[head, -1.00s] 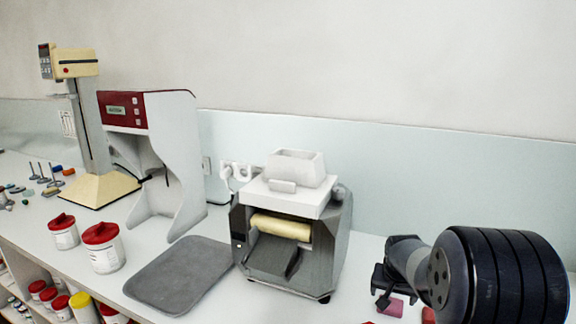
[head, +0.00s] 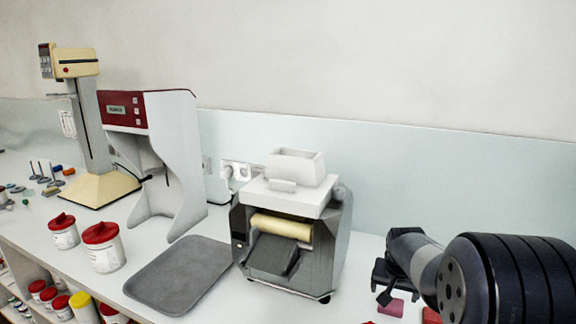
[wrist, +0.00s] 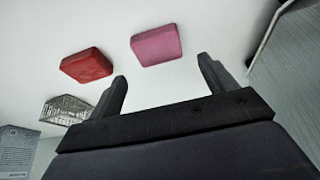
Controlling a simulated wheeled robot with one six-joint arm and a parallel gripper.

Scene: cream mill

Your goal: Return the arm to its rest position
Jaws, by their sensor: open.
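My gripper (wrist: 160,82) is open in the wrist view, with its two dark fingers apart and nothing between them. It also shows at the lower right of the head view (head: 383,283), partly hidden by my own arm. A pink block (wrist: 157,45) lies on the white counter beyond the fingertips. A red block (wrist: 87,66) lies to its left. In the head view the pink block (head: 391,307) shows just below the gripper, and the red block (head: 431,315) is mostly cut off by the frame and my arm.
A grey three-roll mill (head: 292,240) stands left of my gripper. A grey tray (head: 180,275), red-lidded tubs (head: 104,250), a red-and-white machine (head: 165,160) and a cream stand mixer (head: 75,65) are further left. A wire basket (wrist: 66,111) and a grey labelled box (wrist: 15,150) show in the wrist view.

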